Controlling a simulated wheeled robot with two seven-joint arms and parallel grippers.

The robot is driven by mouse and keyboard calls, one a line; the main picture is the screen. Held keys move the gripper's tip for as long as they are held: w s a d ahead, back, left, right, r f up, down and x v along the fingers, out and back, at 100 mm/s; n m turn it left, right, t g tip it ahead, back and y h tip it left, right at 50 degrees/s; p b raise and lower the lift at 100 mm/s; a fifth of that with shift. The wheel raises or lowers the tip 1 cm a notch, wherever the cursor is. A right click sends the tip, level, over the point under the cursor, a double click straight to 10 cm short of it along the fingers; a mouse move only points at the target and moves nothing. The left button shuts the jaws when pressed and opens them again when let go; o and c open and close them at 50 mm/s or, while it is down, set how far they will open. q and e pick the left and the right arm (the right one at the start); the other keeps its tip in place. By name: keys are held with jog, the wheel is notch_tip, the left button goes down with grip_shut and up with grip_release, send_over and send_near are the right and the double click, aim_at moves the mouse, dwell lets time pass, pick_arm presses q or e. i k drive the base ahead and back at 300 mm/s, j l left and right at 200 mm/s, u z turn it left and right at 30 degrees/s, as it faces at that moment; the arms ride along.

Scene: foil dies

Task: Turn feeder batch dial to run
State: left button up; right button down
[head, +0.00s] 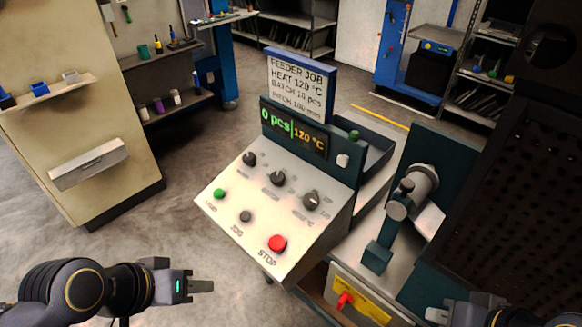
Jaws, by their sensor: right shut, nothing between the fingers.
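A sloped white control panel (268,241) stands in the middle of the head view. It carries three black dials in a row: an upper-left dial (249,158), a middle dial (277,178) and a lower-right dial (310,200). Their small labels are too blurred to read, so I cannot tell which is the batch dial. The display (293,133) above reads 0 pcs and 120 °C. My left gripper (205,286) is left of and below the panel, apart from it, its fingers together. My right gripper (436,315) is at the bottom edge, shut and empty, right of the panel.
A green button (219,194), a grey button (245,216) and a red STOP button (277,243) sit below the dials. A job sign (301,88) stands above the display. A metal cylinder mechanism (411,191) and a dark perforated guard (520,200) are at right. Floor left of the panel is clear.

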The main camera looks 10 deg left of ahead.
aim_at(278, 177)
jog(key=i+j+u, duration=0.1)
jog(key=u, duration=0.25)
jog(key=i+j+u, duration=0.1)
jog(key=j+u, duration=0.25)
jog(key=i+u, duration=0.15)
jog(key=u, duration=0.2)
